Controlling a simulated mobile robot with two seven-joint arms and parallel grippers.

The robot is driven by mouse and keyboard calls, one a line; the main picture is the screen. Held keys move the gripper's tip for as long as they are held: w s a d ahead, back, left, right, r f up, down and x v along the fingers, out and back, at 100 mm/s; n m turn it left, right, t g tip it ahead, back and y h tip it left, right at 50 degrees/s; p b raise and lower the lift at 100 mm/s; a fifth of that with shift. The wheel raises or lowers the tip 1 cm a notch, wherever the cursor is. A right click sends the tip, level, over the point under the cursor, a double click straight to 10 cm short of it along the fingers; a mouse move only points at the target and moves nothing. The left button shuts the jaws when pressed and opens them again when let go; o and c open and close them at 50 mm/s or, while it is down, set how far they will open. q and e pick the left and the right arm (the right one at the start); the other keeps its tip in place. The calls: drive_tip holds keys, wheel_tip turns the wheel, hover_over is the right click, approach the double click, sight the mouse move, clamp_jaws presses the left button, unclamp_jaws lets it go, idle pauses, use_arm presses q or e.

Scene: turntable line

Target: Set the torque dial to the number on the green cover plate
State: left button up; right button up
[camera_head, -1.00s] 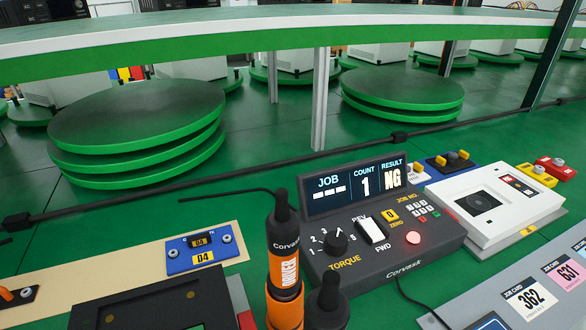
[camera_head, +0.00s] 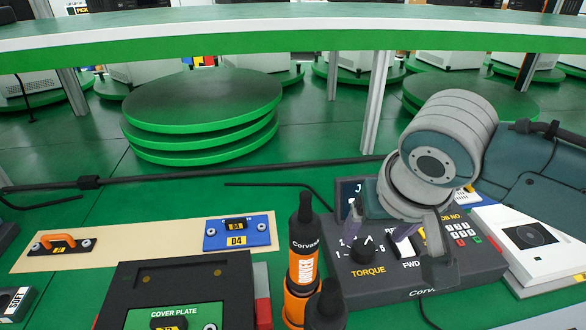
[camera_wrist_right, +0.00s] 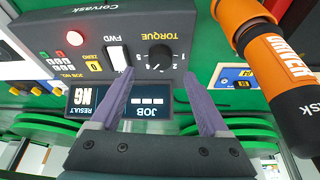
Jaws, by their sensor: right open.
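The torque dial (camera_head: 362,238) is a black knob on the dark Corvask control box (camera_head: 440,277), with numerals around it. My right gripper (camera_head: 377,232) is open over the box near the dial, and its purple fingers partly hide the scale. In the right wrist view the dial (camera_wrist_right: 160,57) lies just beyond and between the open fingertips (camera_wrist_right: 159,74); contact cannot be told. I cannot read its pointer setting. The green cover plate (camera_head: 143,318) lies in a dark frame at the bottom edge; its number is cut off and not clearly readable. My left gripper is not in view.
An orange driver (camera_head: 303,262) stands upright just left of the box. A white device (camera_head: 520,240) stands at the right.

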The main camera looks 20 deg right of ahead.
sight(365, 246)
drive_tip(key=b+x, duration=0.2)
drive_tip(key=x, duration=0.3)
drive_tip(key=shift+w+f, duration=0.1)
drive_tip(key=shift+f, duration=0.25)
clamp_jaws()
idle(0.3)
